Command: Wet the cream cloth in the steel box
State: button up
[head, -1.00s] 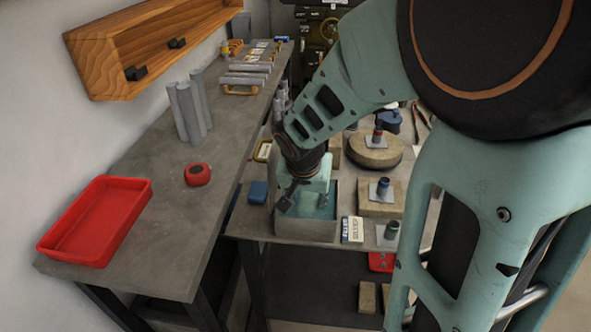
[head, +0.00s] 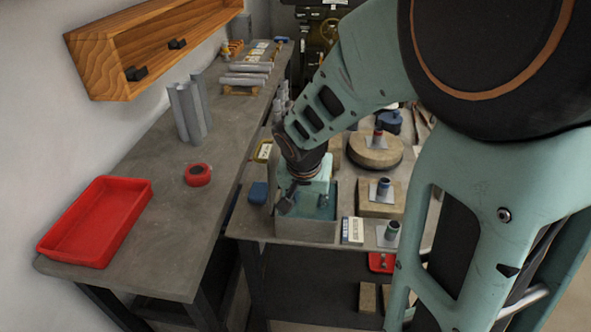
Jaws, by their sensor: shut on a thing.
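The steel box (head: 306,231) stands at the near left corner of the lower workbench, open at the top, with blue-green water (head: 318,206) inside. My gripper (head: 289,203) points down into the box, its fingers at the water on the left side. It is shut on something. The cream cloth does not show clearly; the fingers, my wrist and the box walls hide what is held, which fits the cloth.
A blue block (head: 258,192) lies left of the box and a white labelled box (head: 352,230) right of it. The higher grey bench on the left holds a red tray (head: 95,222) and a red tape roll (head: 198,174).

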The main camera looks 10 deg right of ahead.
jog(key=shift+r+p, duration=2.45)
jog(key=shift+r, duration=1.05)
jog(key=shift+r, duration=0.1)
notch_tip(320, 180, up, 6)
jog(key=p, duration=0.4)
